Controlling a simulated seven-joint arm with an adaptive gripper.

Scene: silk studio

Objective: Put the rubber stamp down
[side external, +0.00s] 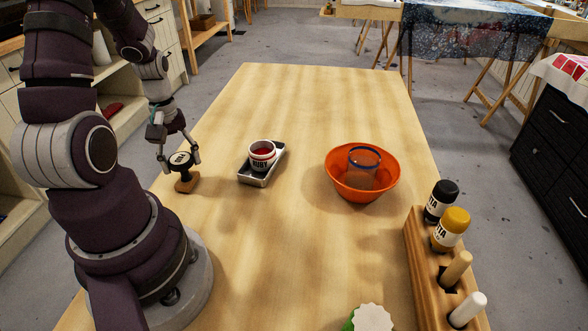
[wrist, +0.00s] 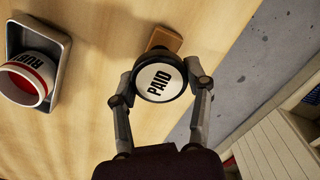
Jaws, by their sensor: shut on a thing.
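The rubber stamp (side external: 186,184) is at the left edge of the table, with a brown wooden base and a dark round top with a white label. In the wrist view the label on the stamp (wrist: 159,82) reads PAID, and part of its wooden base shows beyond the top. My gripper (side external: 181,161) is shut on the stamp's round top, one finger on each side; the gripper also shows in the wrist view (wrist: 160,88). The stamp looks upright and close to the table top (side external: 290,250). I cannot tell whether its base touches the wood.
A metal tray (side external: 246,178) holds a white and red cup (side external: 262,153) right of the stamp. An orange bowl (side external: 347,188) with a clear, blue-rimmed cup (side external: 363,164) stands further right. A wooden rack (side external: 418,250) with bottles is at the right edge. The table's middle is clear.

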